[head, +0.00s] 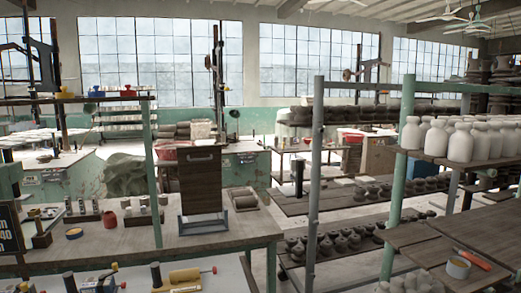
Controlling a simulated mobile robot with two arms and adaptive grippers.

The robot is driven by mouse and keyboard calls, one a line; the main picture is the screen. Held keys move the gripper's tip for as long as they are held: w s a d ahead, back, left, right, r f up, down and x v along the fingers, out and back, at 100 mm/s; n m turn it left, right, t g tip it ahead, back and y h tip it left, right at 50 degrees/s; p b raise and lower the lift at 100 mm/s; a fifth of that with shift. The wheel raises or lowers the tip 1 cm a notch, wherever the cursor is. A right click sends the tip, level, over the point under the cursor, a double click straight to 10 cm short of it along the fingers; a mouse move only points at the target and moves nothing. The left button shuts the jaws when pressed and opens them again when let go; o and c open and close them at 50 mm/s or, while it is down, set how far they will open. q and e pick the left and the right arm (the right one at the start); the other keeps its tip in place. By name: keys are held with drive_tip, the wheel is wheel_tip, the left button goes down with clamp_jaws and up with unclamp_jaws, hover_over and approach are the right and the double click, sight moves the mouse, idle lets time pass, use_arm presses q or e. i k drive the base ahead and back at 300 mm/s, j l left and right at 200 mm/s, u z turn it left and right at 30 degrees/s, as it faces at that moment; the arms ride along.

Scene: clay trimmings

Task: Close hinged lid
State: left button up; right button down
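A dark brown wooden panel (200,183) with a bar handle near its top edge stands upright on the workbench in the middle left of the head view. It looks like the hinged lid, raised open. At its foot is a low, pale blue-grey frame or box (203,226). The hinge itself is too small to make out. Neither of my grippers shows in the head view, and nothing is seen touching the panel.
Green posts (152,170) rise at the bench. Shelves with white bottles (460,143) stand at right.

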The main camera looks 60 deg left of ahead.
sight(200, 168)
drive_tip(key=i+u, duration=0.3)
drive_tip(key=i+l+u, duration=0.15)
drive_tip(key=i+u, duration=0.2)
drive_tip(key=i, duration=0.2)
drive_tip(key=i+l+u, duration=0.3)
drive_tip(key=i+j+u, duration=0.1)
drive_tip(key=u, duration=0.3)
drive_tip(key=i+u, duration=0.5)
drive_tip(key=u, duration=0.3)
drive_tip(key=i+l+u, duration=0.1)
drive_tip(key=u, duration=0.3)
drive_tip(key=i+l+u, duration=0.2)
drive_tip(key=u, duration=0.25)
